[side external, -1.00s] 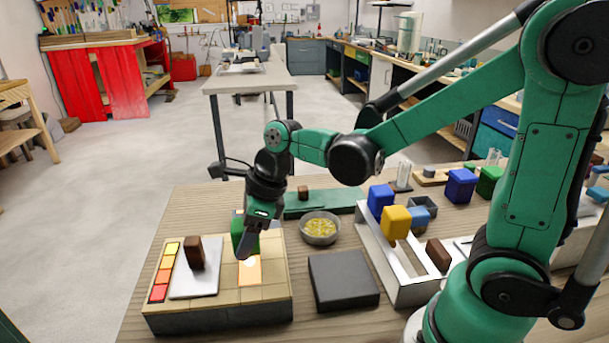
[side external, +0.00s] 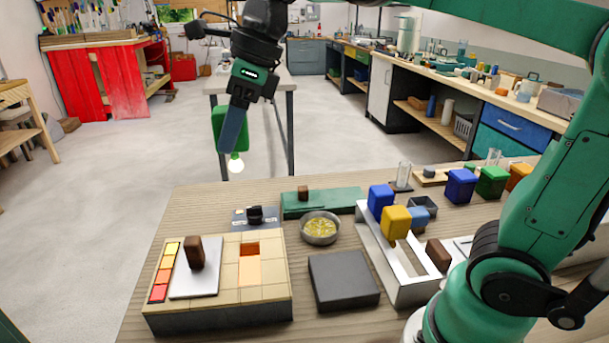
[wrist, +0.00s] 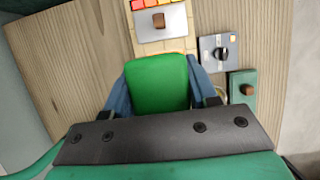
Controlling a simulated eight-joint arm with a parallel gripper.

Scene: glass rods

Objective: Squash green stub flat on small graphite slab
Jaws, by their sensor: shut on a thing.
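My gripper (side external: 231,145) is shut on the green stub (side external: 219,123), high above the back of the table in the side view. The stub's lower end glows bright yellow-white (side external: 236,163) just below the fingertips. In the wrist view the stub (wrist: 158,82) sits between my two blue fingers, and its glowing end is hidden. The small graphite slab (side external: 343,281) is a dark grey square block, bare on top, lying flat on the table. My gripper is well up and to the left of it, apart from it.
A tan brick block (side external: 205,312) with an open square hole (side external: 250,249) stands left of the slab. A brown-handled metal plate (side external: 193,284) lies on it. A bowl of yellow bits (side external: 320,228) sits behind the slab. A metal rack (side external: 408,291) with coloured blocks stands right.

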